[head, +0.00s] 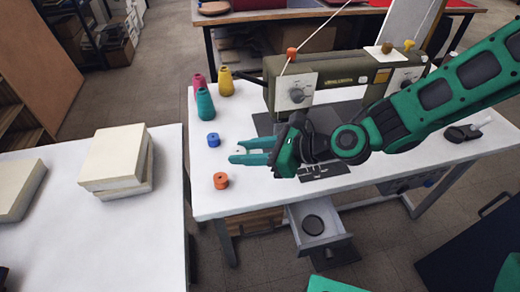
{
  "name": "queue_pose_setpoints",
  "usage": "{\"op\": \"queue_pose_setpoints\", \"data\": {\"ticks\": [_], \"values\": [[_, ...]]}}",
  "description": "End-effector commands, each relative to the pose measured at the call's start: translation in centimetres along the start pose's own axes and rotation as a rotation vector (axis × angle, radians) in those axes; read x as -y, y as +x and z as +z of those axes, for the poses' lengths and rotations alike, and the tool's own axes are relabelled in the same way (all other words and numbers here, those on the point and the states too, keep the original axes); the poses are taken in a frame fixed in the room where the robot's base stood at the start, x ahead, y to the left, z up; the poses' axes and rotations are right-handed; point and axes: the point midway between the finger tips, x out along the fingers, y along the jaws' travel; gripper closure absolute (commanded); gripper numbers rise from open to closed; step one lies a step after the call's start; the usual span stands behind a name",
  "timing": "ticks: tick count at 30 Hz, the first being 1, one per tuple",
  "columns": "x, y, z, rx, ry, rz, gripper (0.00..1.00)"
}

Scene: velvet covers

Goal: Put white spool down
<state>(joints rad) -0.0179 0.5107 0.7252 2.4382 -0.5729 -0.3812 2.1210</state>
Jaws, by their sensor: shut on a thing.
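My gripper (237,151), with teal fingers, reaches left over the white sewing table (330,183). It is shut on the white spool (241,151), which is small and mostly hidden between the fingers. I cannot tell whether the spool touches the tabletop. A blue spool (213,140) stands on the table just left of and beyond the fingertips. An orange spool (221,181) stands nearer, below the fingertips in the picture.
Pink (199,82), yellow (225,83) and teal (205,104) thread cones stand at the table's far left. A sewing machine (330,80) stands behind my gripper. A gap separates the left table (100,235), which bears cream boxes (115,157). A drawer (318,230) hangs open below.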

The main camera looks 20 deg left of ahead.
Motion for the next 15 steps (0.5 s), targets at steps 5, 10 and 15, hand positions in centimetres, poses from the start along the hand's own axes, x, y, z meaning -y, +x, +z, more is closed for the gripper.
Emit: {"op": "queue_pose_setpoints", "data": {"ticks": [5, 10, 15], "values": [[3.8, -0.3, -2.7, 0.0, 0.009, -0.006, 0.9], [6.9, -0.6, -4.9, 0.0, 0.008, -0.01, 0.9], [8.7, -0.7, -6.2, 0.001, 0.005, -0.009, 0.9]]}}
